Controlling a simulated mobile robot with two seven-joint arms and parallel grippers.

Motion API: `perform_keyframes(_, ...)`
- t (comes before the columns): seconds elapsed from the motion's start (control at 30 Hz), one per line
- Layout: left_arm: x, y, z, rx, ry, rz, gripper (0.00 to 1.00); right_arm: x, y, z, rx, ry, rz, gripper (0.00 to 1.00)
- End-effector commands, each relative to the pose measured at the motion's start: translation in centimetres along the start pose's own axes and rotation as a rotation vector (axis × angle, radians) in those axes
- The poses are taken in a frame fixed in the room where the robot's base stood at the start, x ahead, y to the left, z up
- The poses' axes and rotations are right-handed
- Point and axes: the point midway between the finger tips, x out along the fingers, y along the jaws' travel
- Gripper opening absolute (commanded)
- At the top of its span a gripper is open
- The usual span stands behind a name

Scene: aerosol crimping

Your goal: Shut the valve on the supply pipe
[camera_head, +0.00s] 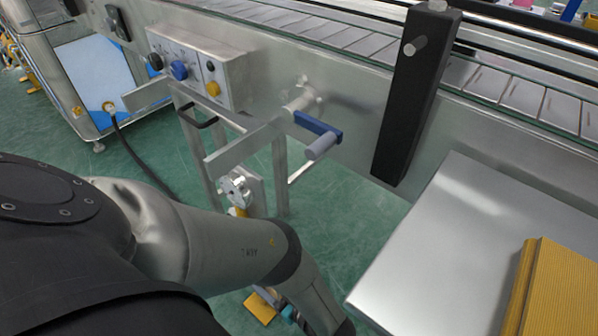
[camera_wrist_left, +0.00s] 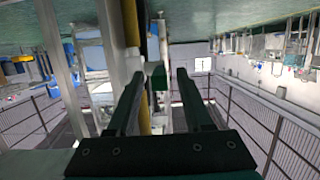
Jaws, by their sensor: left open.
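In the left wrist view my left gripper (camera_wrist_left: 160,73) is open, its two dark fingers apart. A small dark green block (camera_wrist_left: 158,76) on a pale upright part shows between the fingertips; I cannot tell whether it is the valve's handle or whether the fingers touch it. A yellow pipe (camera_wrist_left: 132,25) runs upright just left of it, partly hidden by the left finger. In the head view my left arm reaches down past the frame's bottom edge, and its gripper is not visible there. A yellow upright piece (camera_head: 240,211) shows below a round silver fitting (camera_head: 237,188). My right gripper is not in view.
A conveyor frame (camera_head: 345,85) carries a control box (camera_head: 215,75) with knobs, a blue crank (camera_head: 317,124) and a black post (camera_head: 415,100). A steel table (camera_head: 440,250) with yellow corrugated sheets (camera_head: 560,290) stands at right. A dark cable (camera_head: 140,160) hangs at left.

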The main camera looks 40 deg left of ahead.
Motion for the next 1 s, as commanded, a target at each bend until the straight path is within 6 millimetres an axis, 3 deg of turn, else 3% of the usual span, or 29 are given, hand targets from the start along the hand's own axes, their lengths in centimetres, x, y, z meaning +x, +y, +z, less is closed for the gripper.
perform_keyframes(0.17, -2.5, 0.0, 0.0, 0.001, -0.004, 0.001, 0.51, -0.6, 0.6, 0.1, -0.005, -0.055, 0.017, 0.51)
perform_keyframes(0.6, -12.5, 0.0, 0.1, -0.001, -0.004, 0.002, 0.51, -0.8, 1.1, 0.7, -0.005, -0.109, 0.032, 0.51)
perform_keyframes(0.8, -14.5, 0.0, 0.0, 0.0, -0.001, 0.002, 0.51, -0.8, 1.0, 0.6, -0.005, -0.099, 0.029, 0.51)
perform_keyframes(1.0, -15.0, 0.0, 0.0, 0.0, -0.001, 0.001, 0.51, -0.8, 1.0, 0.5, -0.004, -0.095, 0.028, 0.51)
